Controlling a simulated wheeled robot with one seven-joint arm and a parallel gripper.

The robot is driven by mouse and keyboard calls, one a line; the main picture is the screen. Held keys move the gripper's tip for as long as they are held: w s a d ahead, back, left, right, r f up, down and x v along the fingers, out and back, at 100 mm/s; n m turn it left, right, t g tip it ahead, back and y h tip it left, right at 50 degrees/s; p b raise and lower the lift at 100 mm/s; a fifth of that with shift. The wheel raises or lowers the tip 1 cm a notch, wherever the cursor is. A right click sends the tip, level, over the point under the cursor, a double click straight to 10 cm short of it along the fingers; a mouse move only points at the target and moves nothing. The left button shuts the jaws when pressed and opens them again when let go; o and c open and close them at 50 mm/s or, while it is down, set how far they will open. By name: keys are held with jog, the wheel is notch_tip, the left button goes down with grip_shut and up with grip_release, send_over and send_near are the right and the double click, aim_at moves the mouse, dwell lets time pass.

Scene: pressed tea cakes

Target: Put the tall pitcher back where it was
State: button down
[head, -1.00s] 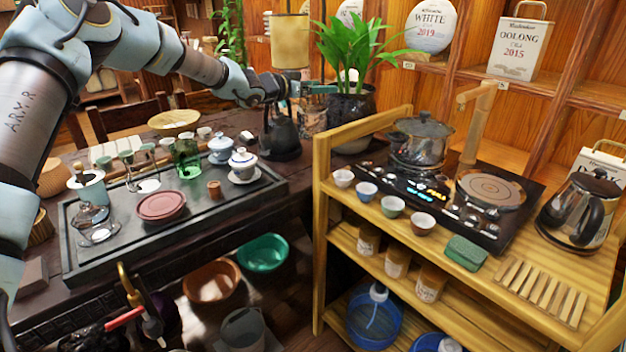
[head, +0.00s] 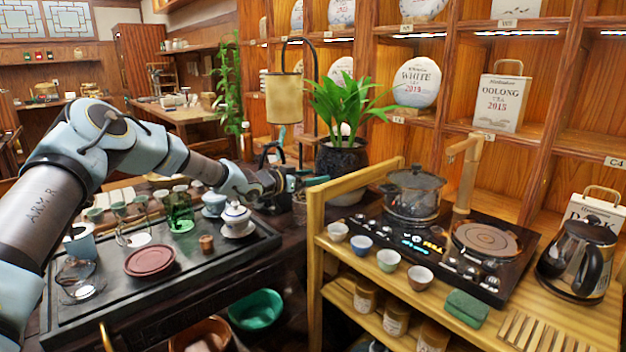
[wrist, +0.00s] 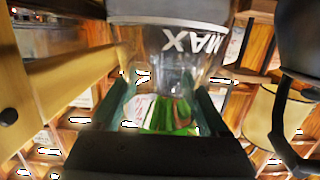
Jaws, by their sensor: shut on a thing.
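The pitcher is a clear vessel (wrist: 175,68) with white MAX lettering and a grey band, upside down in the wrist view. My gripper (wrist: 163,112) is shut on it, one dark green finger on each side. In the head view my gripper (head: 308,182) is just left of the potted plant, low over the back of the dark table. The pitcher is mostly lost there behind my gripper and the shelf post. Whether its base touches the table cannot be told.
The plant pot (head: 342,160) is near the fingertips. A lantern (head: 284,98) hangs above. A wooden cart (head: 330,262) with a stove is at right; the tea tray (head: 215,262) is at front left.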

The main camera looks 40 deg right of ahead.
jog(key=shift+f, duration=0.45)
grip_release()
jog(key=shift+f, duration=0.1)
jog(key=a+r+b, duration=0.2)
jog(key=a, duration=1)
jog(key=shift+w, duration=0.3)
